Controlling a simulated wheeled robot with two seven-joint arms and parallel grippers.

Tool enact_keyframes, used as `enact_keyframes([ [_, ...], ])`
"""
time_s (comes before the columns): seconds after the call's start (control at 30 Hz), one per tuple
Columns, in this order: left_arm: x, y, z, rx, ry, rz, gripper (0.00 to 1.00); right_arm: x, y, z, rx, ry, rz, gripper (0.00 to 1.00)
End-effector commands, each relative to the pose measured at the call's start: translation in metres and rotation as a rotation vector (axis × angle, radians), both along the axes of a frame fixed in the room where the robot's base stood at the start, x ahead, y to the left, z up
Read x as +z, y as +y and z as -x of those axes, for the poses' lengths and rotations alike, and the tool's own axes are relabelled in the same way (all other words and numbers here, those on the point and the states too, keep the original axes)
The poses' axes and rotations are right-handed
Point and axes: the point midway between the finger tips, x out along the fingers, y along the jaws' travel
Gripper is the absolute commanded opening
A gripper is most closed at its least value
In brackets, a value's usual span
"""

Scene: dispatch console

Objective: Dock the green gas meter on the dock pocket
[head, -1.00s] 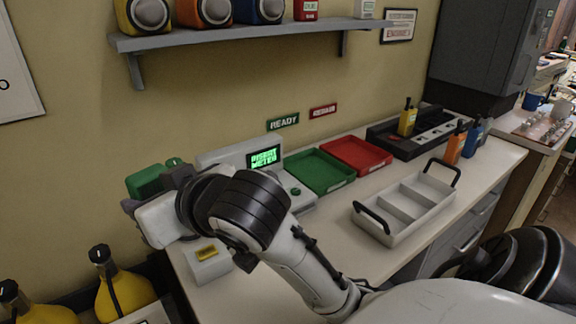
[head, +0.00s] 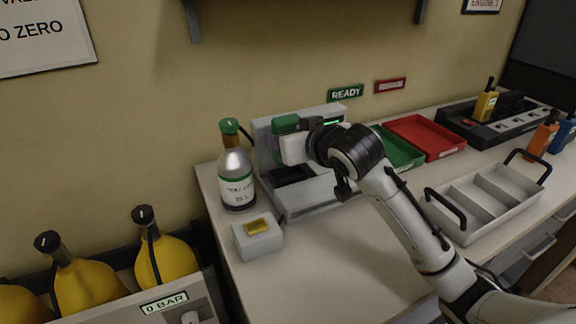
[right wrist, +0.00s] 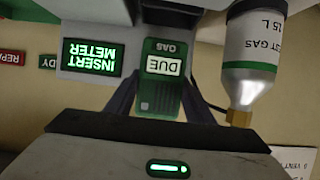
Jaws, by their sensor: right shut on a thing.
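The green gas meter (head: 286,123) is held upright in my right gripper (head: 284,143), in front of the grey dock's upright back part. In the right wrist view, upside down, the meter (right wrist: 160,82) shows a "GAS" and "DUE" label between the two fingers of the right gripper (right wrist: 158,102). The dock (head: 310,203) has a dark pocket (head: 291,175). In the head view the meter is above the pocket and apart from it. The dock's screen (right wrist: 92,57) reads "INSERT METER" in the right wrist view. My left gripper is not in view.
A gas bottle (head: 236,180) with a green cap stands close left of the dock. A small grey box (head: 258,240) with a yellow top is in front. Green (head: 402,152) and red (head: 428,138) trays and a carrier (head: 470,228) lie to the right. The front counter is clear.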

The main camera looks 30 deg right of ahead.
Motion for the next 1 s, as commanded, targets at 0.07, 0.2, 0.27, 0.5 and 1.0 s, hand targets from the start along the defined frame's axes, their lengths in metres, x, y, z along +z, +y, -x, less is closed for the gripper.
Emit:
enact_keyframes([
  [0.07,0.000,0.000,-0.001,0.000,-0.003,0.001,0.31,-0.010,0.000,0.000,-0.001,-0.001,0.000,0.20],
  [0.2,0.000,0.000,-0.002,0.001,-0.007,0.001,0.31,-0.019,0.000,0.000,-0.001,-0.003,0.001,0.20],
  [0.27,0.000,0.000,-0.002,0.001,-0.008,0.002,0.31,-0.026,0.000,0.001,-0.001,0.000,0.000,0.20],
  [0.5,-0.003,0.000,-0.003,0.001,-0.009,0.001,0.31,-0.052,0.000,0.000,0.000,-0.003,0.000,0.20],
  [1.0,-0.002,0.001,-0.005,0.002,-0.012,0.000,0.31,-0.055,0.000,0.000,0.000,-0.001,0.000,0.67],
])
